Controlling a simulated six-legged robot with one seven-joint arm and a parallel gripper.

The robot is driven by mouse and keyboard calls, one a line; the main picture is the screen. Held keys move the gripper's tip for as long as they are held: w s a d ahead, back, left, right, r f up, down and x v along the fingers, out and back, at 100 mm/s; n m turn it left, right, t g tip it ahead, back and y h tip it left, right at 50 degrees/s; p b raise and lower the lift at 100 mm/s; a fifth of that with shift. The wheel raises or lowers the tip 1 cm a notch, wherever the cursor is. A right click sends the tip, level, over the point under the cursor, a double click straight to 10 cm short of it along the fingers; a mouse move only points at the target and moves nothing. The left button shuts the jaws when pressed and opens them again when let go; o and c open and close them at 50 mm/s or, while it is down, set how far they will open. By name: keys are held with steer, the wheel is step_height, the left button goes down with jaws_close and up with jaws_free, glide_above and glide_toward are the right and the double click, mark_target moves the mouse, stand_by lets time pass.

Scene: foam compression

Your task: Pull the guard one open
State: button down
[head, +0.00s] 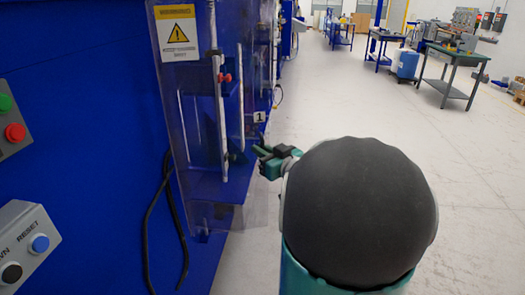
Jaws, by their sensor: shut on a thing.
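The guard one (177,95) is a clear plastic cover on the front of the blue machine, with a yellow warning label (177,33) at its upper left. A small tag marked 1 (259,117) is on its right side. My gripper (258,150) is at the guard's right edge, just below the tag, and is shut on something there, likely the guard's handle. The held part is small and mostly hidden by the fingers. My dark rounded arm link covers the lower right. I cannot tell how far the guard stands open.
A panel with green and red buttons (15,132) and a grey RESET box (25,245) are on the blue wall at left. Pale floor (440,150) is free at right, with workbenches (455,75) farther back.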

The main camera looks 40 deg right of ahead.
stand_by(0.5)
steer(key=c, duration=1.8)
jaws_free()
steer(key=shift+c, duration=0.2)
steer(key=s, duration=1.3)
steer(key=shift+s+a, duration=0.4)
